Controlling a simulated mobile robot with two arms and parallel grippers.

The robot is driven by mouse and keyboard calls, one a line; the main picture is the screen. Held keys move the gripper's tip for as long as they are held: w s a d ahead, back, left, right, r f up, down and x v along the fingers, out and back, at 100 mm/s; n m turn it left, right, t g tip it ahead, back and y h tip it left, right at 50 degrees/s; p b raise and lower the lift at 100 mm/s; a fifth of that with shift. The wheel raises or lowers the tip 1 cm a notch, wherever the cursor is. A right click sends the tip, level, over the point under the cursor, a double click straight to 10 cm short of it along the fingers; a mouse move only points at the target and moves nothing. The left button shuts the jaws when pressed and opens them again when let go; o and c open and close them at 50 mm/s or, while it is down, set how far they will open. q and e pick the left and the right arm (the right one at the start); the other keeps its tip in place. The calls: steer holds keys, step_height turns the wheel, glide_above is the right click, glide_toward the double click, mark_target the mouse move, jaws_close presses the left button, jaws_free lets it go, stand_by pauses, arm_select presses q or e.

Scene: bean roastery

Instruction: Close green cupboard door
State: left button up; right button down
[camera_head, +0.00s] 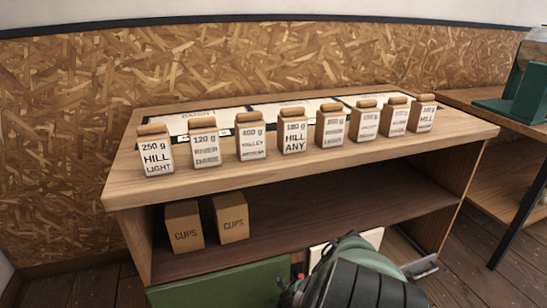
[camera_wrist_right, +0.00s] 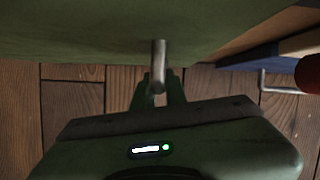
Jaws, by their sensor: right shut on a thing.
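The green cupboard door (camera_head: 215,287) is at the bottom of the head view, below the open shelf. Its top edge runs close along the shelf's front edge; I cannot tell whether a small gap is left. The right wrist view shows the green door (camera_wrist_right: 90,30) across the top, with a metal bar handle (camera_wrist_right: 158,52) sticking out from it. My right gripper (camera_wrist_right: 158,88) is shut on this handle. In the head view my right arm covers the area right of the door, and its fingertips are hidden. My left gripper is not in view.
Several labelled bags stand along the wooden counter (camera_head: 225,180). Two CUPS boxes (camera_head: 185,228) (camera_head: 231,217) stand on the shelf. The wrist view shows a blue panel (camera_wrist_right: 250,58) and another metal handle (camera_wrist_right: 264,84) at right. A side table (camera_head: 480,108) stands at far right.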

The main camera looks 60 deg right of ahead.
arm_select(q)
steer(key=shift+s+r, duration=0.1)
arm_select(e)
steer(key=shift+d+r, duration=0.1)
steer(key=shift+d, duration=0.3)
steer(key=c, duration=1.5)
jaws_free()
steer(key=shift+w+d, duration=0.1)
steer(key=shift+o, duration=0.2)
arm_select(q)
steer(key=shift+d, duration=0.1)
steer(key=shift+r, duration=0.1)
arm_select(e)
steer(key=shift+a, duration=0.2)
